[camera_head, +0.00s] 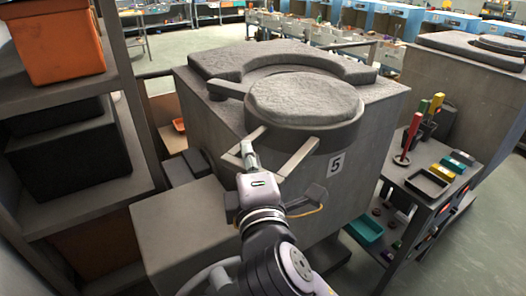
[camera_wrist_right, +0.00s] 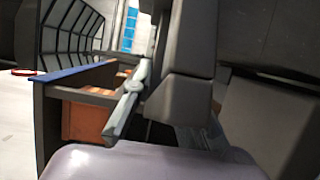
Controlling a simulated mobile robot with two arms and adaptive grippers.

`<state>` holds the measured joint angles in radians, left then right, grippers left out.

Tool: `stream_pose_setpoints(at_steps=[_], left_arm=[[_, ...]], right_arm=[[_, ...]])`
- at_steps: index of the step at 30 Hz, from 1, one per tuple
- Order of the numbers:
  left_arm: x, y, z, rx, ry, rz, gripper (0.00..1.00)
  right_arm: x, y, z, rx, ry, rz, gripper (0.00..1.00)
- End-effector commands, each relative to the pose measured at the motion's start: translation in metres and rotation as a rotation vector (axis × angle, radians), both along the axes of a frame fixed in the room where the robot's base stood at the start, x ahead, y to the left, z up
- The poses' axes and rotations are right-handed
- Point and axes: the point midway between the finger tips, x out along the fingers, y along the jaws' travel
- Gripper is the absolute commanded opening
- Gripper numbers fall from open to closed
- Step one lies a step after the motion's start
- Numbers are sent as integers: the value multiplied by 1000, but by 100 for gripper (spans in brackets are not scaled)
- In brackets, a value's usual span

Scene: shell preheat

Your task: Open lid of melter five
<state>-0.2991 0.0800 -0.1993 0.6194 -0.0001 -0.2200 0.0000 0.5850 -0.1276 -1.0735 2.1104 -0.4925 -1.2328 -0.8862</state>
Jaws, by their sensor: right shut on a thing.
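Melter five (camera_head: 225,108) is a large grey block with a plate marked 5 (camera_head: 335,164) on its front. Its round lid (camera_head: 305,100), grey and rough on top, sits over the melter's front part, beside a curved raised rim. Handle bars (camera_head: 295,157) stick out from the lid's near side. My right gripper (camera_head: 248,150) is at the left handle bar, shut on it, with the arm reaching up from the bottom. In the right wrist view a finger (camera_wrist_right: 128,100) shows against dark grey parts; the grip itself is partly hidden. My left gripper is not in view.
A shelf with an orange bin (camera_head: 58,45) and a dark bin (camera_head: 68,150) stands close at the left. A cart (camera_head: 425,205) with small tools and trays stands right of the melter. Another melter (camera_head: 475,85) is behind it. Open floor lies at the lower right.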

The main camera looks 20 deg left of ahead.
Motion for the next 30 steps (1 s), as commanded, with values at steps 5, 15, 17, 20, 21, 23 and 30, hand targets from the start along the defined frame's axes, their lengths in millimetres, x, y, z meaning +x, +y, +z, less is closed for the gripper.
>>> stream_pose_setpoints(at_steps=[5, 15, 17, 20, 21, 23, 30], left_arm=[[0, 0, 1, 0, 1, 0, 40], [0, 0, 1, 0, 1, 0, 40], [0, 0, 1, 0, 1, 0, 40], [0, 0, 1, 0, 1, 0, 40], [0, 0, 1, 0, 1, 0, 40], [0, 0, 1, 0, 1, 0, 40], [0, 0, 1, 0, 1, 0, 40]], right_arm=[[-5, 7, 2, 6, -2, -3, 0], [-5, 7, 2, 5, -4, -4, 0], [-5, 7, 2, 5, -4, -4, 17], [-4, 7, 2, 4, -3, -6, 23], [-4, 6, 2, 4, -3, -7, 26], [-4, 6, 2, 3, -3, -8, 30], [-3, 5, 1, 1, -2, -11, 35]])
